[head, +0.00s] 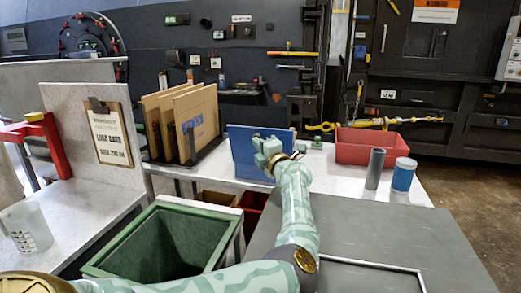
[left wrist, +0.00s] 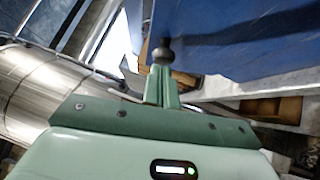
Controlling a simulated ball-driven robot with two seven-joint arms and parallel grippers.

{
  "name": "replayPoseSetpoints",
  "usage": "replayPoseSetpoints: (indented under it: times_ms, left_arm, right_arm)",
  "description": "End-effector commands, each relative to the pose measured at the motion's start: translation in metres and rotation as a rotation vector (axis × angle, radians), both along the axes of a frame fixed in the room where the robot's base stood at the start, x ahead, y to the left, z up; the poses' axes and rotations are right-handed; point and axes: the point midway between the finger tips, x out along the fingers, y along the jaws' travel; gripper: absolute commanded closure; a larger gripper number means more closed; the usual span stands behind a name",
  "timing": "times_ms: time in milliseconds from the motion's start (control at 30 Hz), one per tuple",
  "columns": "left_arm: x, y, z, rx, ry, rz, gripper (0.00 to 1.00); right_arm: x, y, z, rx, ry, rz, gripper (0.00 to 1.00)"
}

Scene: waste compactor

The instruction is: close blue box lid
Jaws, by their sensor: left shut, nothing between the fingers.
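The blue box lid (head: 243,138) shows as an upright blue panel at the far side of the white table, right of the brown boards. My right gripper is not in view.
A red tray (head: 366,152), a grey cylinder (head: 374,168) and a blue-and-white cup (head: 402,178) stand to the right. Brown boards (head: 196,122) stand in a rack to the left. An open green bin (head: 170,240) is in front. The grey surface at lower right is largely clear.

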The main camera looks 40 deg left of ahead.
Motion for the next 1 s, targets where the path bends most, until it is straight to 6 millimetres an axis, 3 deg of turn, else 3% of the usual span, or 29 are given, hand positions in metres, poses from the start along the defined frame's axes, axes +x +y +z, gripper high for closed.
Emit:
replayPoseSetpoints:
  times_ms: [567, 833, 1000]
  left_arm:
    - [0.005, 0.003, 0.007, -0.015, 0.023, 0.001, 1.00]
    - [0.023, 0.013, 0.022, -0.088, 0.151, -0.002, 1.00]
    - [0.042, 0.023, 0.021, -0.129, 0.238, -0.001, 1.00]
  right_arm:
    - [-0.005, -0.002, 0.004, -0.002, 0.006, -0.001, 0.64]
    - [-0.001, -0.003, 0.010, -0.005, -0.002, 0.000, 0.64]
    - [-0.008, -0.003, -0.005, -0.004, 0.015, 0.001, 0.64]
